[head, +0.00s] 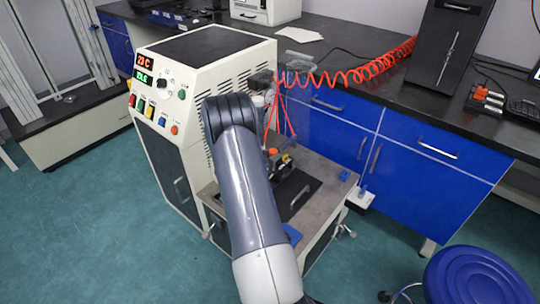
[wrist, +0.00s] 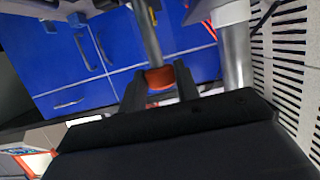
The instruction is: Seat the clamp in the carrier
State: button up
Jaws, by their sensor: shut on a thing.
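In the wrist view my gripper (wrist: 160,84) is shut on a red-orange part (wrist: 160,77), held between its two dark fingers. A metal rod (wrist: 149,36) extends from this part towards the top of the picture. I take the held part to be the clamp, but cannot see its whole shape. In the head view my arm hides most of the gripper. A small orange piece (head: 273,152) shows just right of the arm, above the machine's work table. Dark and yellowish fittings (head: 286,160) sit close by. I cannot tell which fitting is the carrier, nor whether the clamp touches it.
The rheometer cabinet (head: 205,60) stands left of my arm, with a thick metal column (wrist: 235,60) beside the gripper. A black plate (head: 291,193) lies on the work table. Blue cabinets (head: 420,150), a coiled red hose (head: 365,72) and a blue stool (head: 475,278) are to the right.

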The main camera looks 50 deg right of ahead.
jog(key=o, duration=1.1)
jog(key=shift+c, duration=0.2)
jog(key=p+v, duration=0.1)
jog(key=v, duration=0.9)
jog(key=shift+a+r+p, duration=0.15)
jog(key=shift+a+p, duration=0.15)
jog(key=shift+a, duration=0.1)
jog(key=b+x, duration=0.1)
jog(key=x, duration=0.9)
jog(key=shift+d+f+b, duration=0.2)
jog(key=shift+d+b, duration=0.1)
jog(key=shift+d+r, duration=0.15)
jog(key=shift+r, duration=0.15)
jog(key=shift+r+p, duration=0.15)
jog(key=shift+p, duration=0.2)
